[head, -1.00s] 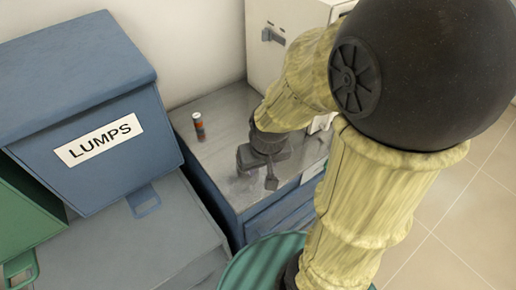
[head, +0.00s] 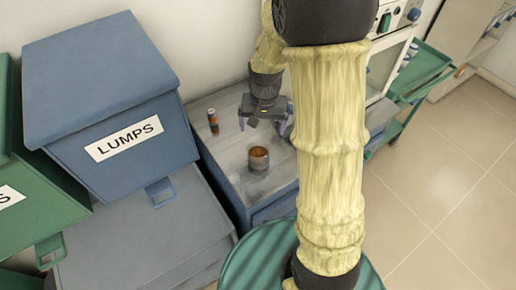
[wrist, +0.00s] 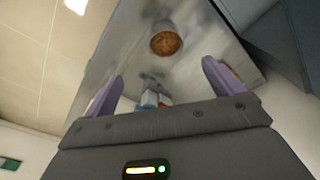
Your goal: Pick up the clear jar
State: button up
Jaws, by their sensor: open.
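A small round jar (head: 259,160) with brown contents stands upright on the grey metal worktop. It looks like the clear jar, though its walls look greyish and I cannot tell how clear they are. It also shows in the wrist view as a round brown top (wrist: 166,42), beyond my fingertips. My gripper (head: 264,124) is open, its two purple fingers (wrist: 162,74) spread apart. In the head view it is above the worktop, behind the jar and apart from it. Between the fingers in the wrist view are small bluish and reddish things (wrist: 150,99), too unclear to name.
A small orange and grey cylinder (head: 213,121) stands on the worktop left of my gripper. A blue bin marked LUMPS (head: 110,110) stands left of the worktop. A white furnace (head: 388,62) and green trolley (head: 428,66) are at right. Floor at right is clear.

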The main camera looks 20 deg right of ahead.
jog(key=w+m+p, duration=0.1)
jog(key=w, duration=0.2)
jog(key=shift+w+d+g, duration=0.1)
jog(key=shift+w+g, duration=0.25)
jog(key=shift+g, duration=0.05)
jog(key=p, duration=0.2)
send_near(259, 142)
jog(key=f, duration=0.2)
jog(key=s+f, duration=0.1)
jog(key=f, duration=0.1)
jog(key=s+f, duration=0.1)
jog(key=f, duration=0.1)
jog(key=shift+s+a, duration=0.25)
jog(key=shift+a, duration=0.05)
jog(key=shift+f, duration=0.1)
jog(key=shift+s+a+f+p, duration=0.1)
jog(key=shift+f+p, duration=0.3)
jog(key=shift+f, duration=0.45)
jog(key=shift+s+a+f+p, duration=0.15)
jog(key=shift+f+p, duration=0.25)
jog(key=shift+f, duration=0.4)
jog(key=shift+s+a+f+p, duration=0.1)
jog(key=shift+f+p, duration=0.3)
jog(key=shift+f, duration=0.45)
